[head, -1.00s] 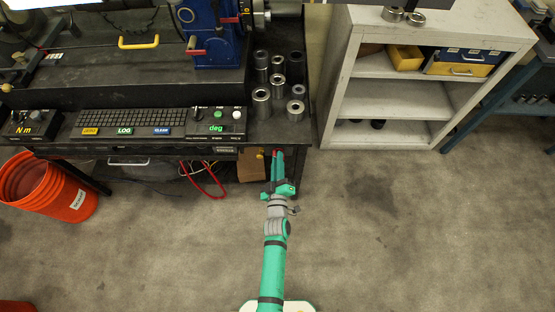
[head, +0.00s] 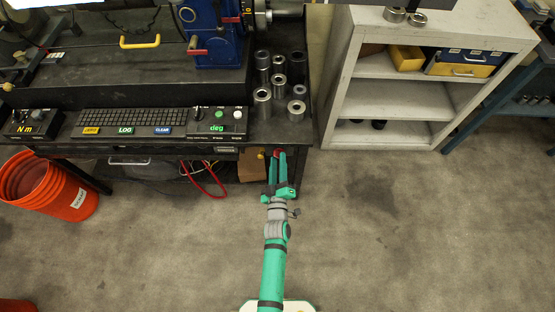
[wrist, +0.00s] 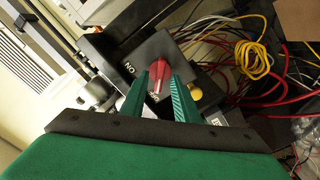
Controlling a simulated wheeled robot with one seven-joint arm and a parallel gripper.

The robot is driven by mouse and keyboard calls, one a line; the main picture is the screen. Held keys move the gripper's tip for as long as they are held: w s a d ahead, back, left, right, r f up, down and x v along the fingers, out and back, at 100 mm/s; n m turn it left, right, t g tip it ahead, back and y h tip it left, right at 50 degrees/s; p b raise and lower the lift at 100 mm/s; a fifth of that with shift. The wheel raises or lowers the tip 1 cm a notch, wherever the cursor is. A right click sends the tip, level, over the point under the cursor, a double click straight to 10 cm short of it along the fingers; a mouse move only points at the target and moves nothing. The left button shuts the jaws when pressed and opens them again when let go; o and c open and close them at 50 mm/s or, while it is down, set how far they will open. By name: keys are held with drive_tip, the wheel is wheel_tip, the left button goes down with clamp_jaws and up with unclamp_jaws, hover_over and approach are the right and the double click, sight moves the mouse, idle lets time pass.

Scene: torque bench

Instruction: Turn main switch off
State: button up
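The main switch shows in the wrist view as a red handle (wrist: 158,66) on a dark grey box (wrist: 172,45) with an "ON" label beside it. My gripper (wrist: 161,80) is open, with one green finger on each side of the red handle; I cannot tell whether either touches it. In the head view my gripper (head: 277,158) reaches under the bench's front right corner, with a small red part between the fingertips. Most of the switch is hidden there by the bench and fingers.
A yellow round knob (wrist: 194,92) sits just right of the fingers. Red, yellow and white cables (wrist: 250,60) hang to the right. The black bench (head: 290,125) holds metal sockets above my gripper. An orange bucket (head: 50,185) stands left; the floor around my arm is clear.

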drive_tip(key=s, duration=1)
drive_tip(key=shift+w, duration=0.2)
drive_tip(key=s+r+m+g, duration=0.1)
drive_tip(key=s+r+m, duration=0.2)
drive_tip(key=s, duration=0.6)
drive_tip(key=s+r+m, duration=0.3)
drive_tip(key=s+r, duration=0.5)
drive_tip(key=s, duration=0.1)
drive_tip(key=s+r+m+g, duration=0.1)
drive_tip(key=s+r+m, duration=0.2)
drive_tip(key=s, duration=0.6)
wheel_tip(320, 180, up, 2)
drive_tip(key=shift+r+g, duration=0.2)
drive_tip(key=shift+g, duration=0.1)
